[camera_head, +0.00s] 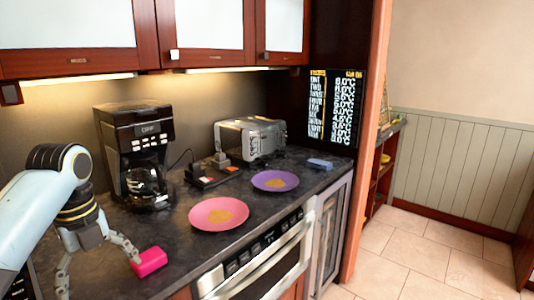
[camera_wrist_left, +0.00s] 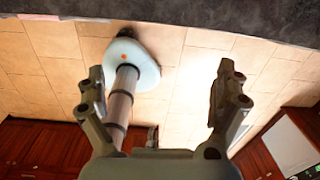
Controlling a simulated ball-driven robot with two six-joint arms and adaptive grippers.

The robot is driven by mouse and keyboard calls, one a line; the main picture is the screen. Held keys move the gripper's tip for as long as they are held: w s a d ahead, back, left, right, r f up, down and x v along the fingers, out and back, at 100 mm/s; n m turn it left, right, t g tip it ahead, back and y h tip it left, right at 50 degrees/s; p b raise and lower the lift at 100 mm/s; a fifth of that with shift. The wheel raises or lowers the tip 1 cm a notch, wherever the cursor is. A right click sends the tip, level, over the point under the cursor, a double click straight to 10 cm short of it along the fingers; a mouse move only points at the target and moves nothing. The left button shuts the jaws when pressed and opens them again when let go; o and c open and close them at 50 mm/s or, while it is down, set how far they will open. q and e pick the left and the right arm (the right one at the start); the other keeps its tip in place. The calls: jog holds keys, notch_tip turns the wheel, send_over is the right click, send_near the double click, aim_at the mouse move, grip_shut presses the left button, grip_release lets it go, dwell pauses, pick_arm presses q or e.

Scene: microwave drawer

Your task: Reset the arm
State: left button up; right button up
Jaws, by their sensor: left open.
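My left gripper (camera_head: 98,272) hangs at the lower left of the head view, fingers spread. In the left wrist view the left gripper (camera_wrist_left: 160,78) also shows two wide-apart fingers with nothing between them. A pink-red block (camera_head: 148,261) lies on the dark counter (camera_head: 160,227), right beside the right-hand fingertip in the head view; I cannot tell whether they touch. My left arm reaches in from the left edge. My right arm and gripper are not in view.
A pink plate (camera_head: 218,213), a purple plate (camera_head: 275,181), a coffee maker (camera_head: 138,135) and a toaster (camera_head: 250,138) stand on the counter. A blue item (camera_head: 320,164) lies at its right end. An oven drawer front (camera_head: 265,262) is below. Tiled floor (camera_head: 420,255) is clear.

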pick_arm(q)
jog(key=s+d+f+n+t, duration=0.15)
jog(key=s+f+n, duration=0.35)
jog(key=s+n, duration=0.6)
jog(key=s+d+r+n+t, duration=0.1)
jog(key=s+r+n, duration=0.2)
jog(key=s+n, duration=0.4)
jog(key=s+d+r+n+t, duration=0.1)
jog(key=s+r+n, duration=0.1)
jog(key=s+n, duration=0.4)
notch_tip(320, 180, down, 36)
jog(key=s+a+g+b, duration=0.2)
jog(key=a+b, duration=0.1)
jog(key=b, duration=0.7)
jog(key=s+f+b, duration=0.4)
jog(key=s+f, duration=0.5)
jog(key=f, duration=0.4)
jog(key=s+f+g+b, duration=0.1)
jog(key=s+f+b, duration=0.4)
jog(key=s+f, duration=0.4)
notch_tip(320, 180, down, 4)
jog(key=shift+s+a+n+y, duration=0.35)
jog(key=shift+a+n+y, duration=0.05)
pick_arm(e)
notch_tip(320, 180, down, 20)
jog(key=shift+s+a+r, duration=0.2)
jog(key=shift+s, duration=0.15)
